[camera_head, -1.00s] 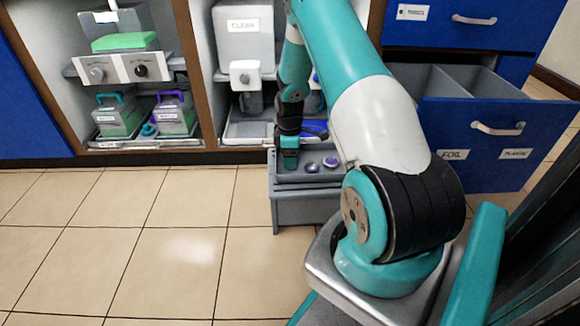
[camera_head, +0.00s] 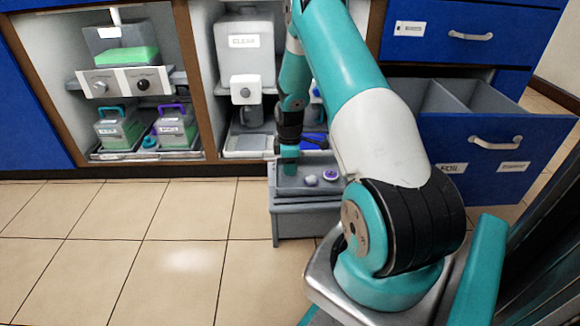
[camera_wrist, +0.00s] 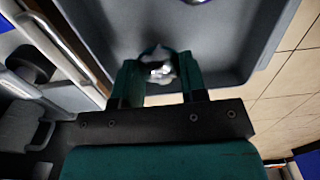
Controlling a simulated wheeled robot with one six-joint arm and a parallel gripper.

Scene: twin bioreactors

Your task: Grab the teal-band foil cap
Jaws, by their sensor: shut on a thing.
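My gripper (camera_wrist: 158,80) is at the left end of the grey tray (camera_head: 297,187) in the head view. In the wrist view its two teal fingers are shut on a small crumpled silver foil cap (camera_wrist: 160,68), above the grey tray floor (camera_wrist: 225,45). Two other small caps lie in the tray to the right of my gripper: a purple-grey one (camera_head: 311,180) and one with a purple ring (camera_head: 331,174).
An open blue drawer (camera_head: 485,150) with grey compartments, labelled foil and plastic, stands at the right. Bioreactor shelves hold a teal-handled vessel (camera_head: 118,130) and a purple-handled vessel (camera_head: 174,127). A teal ring (camera_head: 149,142) lies between them. The tiled floor (camera_head: 150,250) is clear.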

